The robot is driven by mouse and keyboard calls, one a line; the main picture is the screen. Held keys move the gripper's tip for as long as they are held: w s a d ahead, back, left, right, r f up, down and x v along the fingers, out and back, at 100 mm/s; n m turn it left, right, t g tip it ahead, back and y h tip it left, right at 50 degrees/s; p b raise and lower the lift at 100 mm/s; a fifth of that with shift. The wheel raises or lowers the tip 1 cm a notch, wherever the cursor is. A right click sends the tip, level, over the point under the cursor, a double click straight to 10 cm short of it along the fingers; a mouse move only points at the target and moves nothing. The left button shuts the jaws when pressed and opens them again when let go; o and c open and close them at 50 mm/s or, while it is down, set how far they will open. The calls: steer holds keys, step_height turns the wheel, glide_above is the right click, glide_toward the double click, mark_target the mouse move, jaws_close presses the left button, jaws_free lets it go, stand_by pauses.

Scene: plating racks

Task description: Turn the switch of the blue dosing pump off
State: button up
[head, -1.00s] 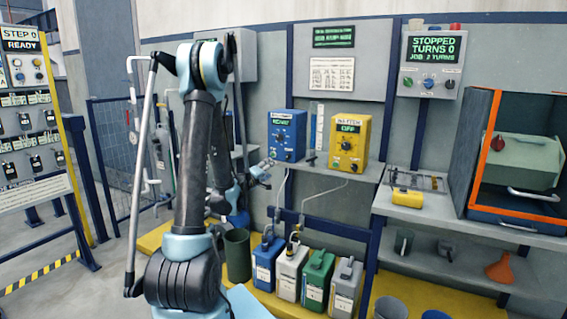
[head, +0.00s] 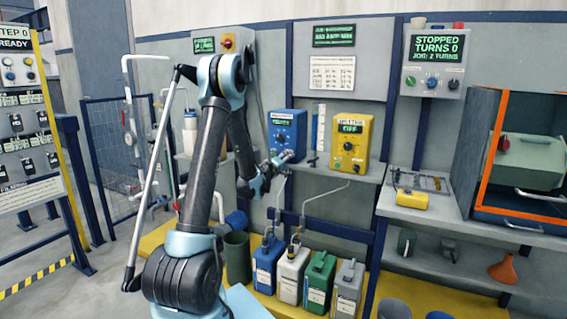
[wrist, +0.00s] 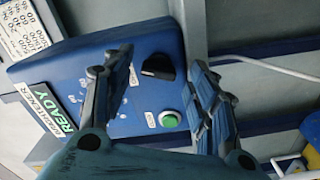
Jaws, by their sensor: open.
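The blue dosing pump (head: 287,124) stands on the wall shelf, and its green display (wrist: 55,108) reads READY in the wrist view. A black turn switch (wrist: 157,66) and a round green button (wrist: 169,119) are on its face. Part of the face, with scale marks, is hidden behind the left finger. My gripper (head: 284,157) is just in front of the pump's lower front. In the wrist view my gripper (wrist: 161,62) is open and empty, with the black switch showing between its fingertips. I cannot tell whether the fingers touch the switch.
A yellow pump (head: 350,142) reading OFF stands close to the right on the same shelf. Several jugs, including a green one (head: 319,280), stand below, with hoses above them. A dark green bin (head: 236,258) is beside them.

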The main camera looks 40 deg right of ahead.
steer(key=shift+w+d, duration=0.2)
steer(key=shift+d, duration=0.2)
steer(key=c, duration=1.1)
steer(key=shift+o, duration=0.2)
steer(key=shift+a+n, duration=0.15)
steer(key=shift+n, duration=0.35)
steer(key=n, duration=1)
steer(key=shift+r+n, duration=0.1)
steer(key=shift+n, duration=0.3)
